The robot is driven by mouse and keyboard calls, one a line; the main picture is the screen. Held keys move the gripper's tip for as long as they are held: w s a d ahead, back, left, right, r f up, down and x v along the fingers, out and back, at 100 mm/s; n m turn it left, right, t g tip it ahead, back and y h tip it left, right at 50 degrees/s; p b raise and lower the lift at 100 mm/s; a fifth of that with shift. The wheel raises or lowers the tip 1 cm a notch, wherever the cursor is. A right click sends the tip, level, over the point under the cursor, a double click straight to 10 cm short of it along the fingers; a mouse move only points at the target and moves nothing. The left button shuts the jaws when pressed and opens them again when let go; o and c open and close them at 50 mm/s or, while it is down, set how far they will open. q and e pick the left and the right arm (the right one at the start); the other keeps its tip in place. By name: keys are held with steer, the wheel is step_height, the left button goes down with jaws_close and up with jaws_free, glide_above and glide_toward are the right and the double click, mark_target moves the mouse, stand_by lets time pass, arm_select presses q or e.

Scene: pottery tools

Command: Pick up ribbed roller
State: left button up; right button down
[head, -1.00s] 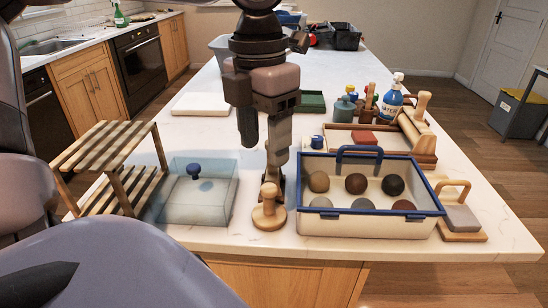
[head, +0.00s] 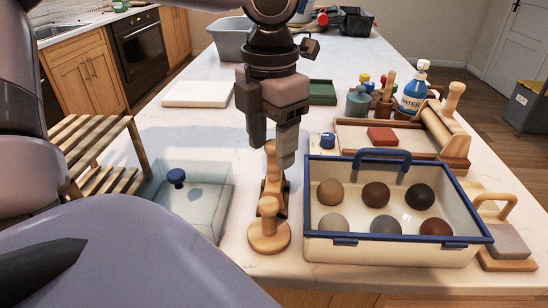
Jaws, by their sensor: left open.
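A narrow wooden tool (head: 273,186), which looks like the ribbed roller, stands on the counter straight below my left gripper (head: 272,146). Its rounded top reaches up towards the fingertips. I cannot make out ribs, and its lower part is hidden behind a wooden stamp (head: 268,235) with a round base and knob. My left gripper points down with its fingers apart, at or just above the tool's top; I cannot tell whether they touch it. My right gripper is not in view.
A blue-rimmed tray (head: 320,249) of clay balls stands close right. A clear lidded box (head: 190,213) and slatted wooden rack (head: 100,140) stand left. Behind right are a wooden board with a large roller (head: 440,125), bottles and a water bottle (head: 413,92). A white slab (head: 197,94) lies behind left.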

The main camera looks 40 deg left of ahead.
mark_target(274, 159)
arm_select(q)
steer(key=f, duration=0.4)
steer(key=shift+w, duration=0.25)
steer(key=shift+c, duration=0.3)
jaws_close()
steer(key=shift+r, duration=0.1)
